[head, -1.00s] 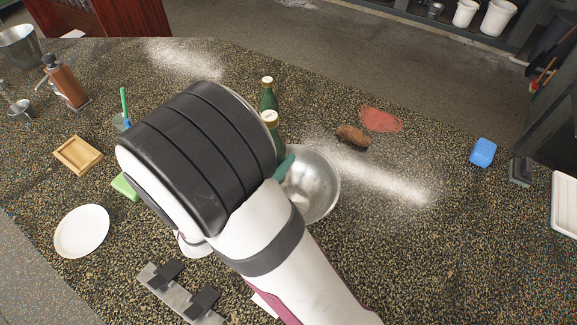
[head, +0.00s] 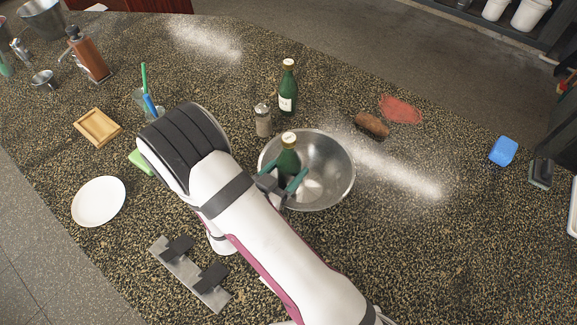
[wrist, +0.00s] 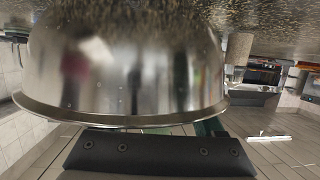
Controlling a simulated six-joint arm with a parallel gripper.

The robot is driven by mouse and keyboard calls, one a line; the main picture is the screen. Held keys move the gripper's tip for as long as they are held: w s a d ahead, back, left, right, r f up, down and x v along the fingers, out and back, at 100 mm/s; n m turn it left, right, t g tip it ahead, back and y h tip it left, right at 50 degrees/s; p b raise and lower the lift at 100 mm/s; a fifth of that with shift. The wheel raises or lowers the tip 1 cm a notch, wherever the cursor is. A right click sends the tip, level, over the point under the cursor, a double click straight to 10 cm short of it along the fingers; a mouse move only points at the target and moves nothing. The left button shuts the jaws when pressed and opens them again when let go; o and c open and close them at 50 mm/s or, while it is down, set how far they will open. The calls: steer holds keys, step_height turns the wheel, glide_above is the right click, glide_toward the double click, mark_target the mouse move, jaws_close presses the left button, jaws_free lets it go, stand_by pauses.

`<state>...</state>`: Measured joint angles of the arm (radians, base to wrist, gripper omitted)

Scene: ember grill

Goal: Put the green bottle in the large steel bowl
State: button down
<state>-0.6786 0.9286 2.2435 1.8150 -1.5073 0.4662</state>
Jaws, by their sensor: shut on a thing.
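A green bottle (head: 289,161) with a pale cap stands roughly upright between the fingers of my gripper (head: 284,184). My gripper is shut on it at the left part of the large steel bowl (head: 335,170). In the head view the bottle overlaps the bowl's inside; its lower end is hidden, so I cannot tell whether it touches the bowl's floor. In the wrist view the bowl (wrist: 125,65) fills the upper left, a green finger shows past its rim, and the bottle is hidden. A second green bottle (head: 288,90) stands on the counter behind the bowl.
A shaker (head: 263,121) stands just behind the bowl. A brown sausage-like item (head: 372,125) and a blue block (head: 503,151) lie to the right. A white plate (head: 98,201), wooden tray (head: 86,133) and metal rack (head: 172,273) lie left.

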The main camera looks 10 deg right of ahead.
steer(key=shift+f, duration=0.15)
steer(key=shift+c, duration=1.4)
jaws_free()
steer(key=shift+a+r, duration=0.1)
steer(key=shift+r, duration=0.3)
steer(key=v, duration=1.2)
steer(key=shift+f, duration=0.2)
